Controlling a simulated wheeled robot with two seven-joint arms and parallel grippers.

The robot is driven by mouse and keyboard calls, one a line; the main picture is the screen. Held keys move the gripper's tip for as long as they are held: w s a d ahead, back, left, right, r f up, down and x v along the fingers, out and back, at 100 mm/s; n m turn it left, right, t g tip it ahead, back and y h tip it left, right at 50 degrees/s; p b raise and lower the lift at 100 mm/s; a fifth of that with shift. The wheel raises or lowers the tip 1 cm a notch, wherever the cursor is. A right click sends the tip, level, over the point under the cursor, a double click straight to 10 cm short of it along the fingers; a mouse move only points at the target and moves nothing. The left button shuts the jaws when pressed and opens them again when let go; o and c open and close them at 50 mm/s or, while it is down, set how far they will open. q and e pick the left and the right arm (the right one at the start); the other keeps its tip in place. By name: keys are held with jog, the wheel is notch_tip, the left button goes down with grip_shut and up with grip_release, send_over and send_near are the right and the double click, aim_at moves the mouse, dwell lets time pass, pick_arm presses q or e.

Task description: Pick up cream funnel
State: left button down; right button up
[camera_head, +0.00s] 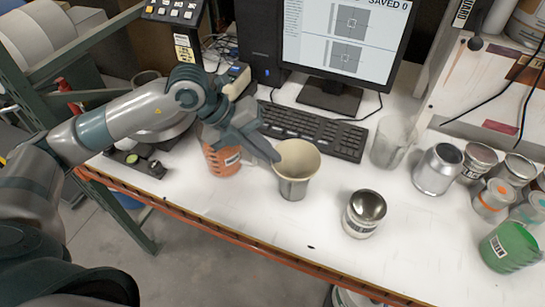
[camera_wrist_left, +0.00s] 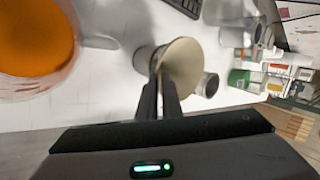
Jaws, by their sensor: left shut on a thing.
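The cream funnel (camera_head: 298,157) has its wide mouth up and sits over a silver can (camera_head: 293,190) near the middle of the bench. Whether it rests on the can or is slightly clear of it, I cannot tell. My left gripper (camera_head: 272,152) reaches in from the left and is shut on the funnel's left side. In the left wrist view, the fingers (camera_wrist_left: 160,95) are close together against the funnel (camera_wrist_left: 183,65). My right gripper is not in view.
An orange-filled clear container (camera_head: 222,162) stands just left, beneath my wrist. A keyboard (camera_head: 315,132) lies behind. A small cup sits on a labelled can (camera_head: 362,222) to the right. Several cans and a green pot (camera_head: 508,247) stand far right. The front middle is clear.

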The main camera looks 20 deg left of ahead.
pick_arm(q)
notch_tip(320, 180, up, 9)
jog(key=b, duration=0.2)
jog(key=shift+b, duration=0.35)
jog(key=shift+r, duration=0.1)
dwell(0.4)
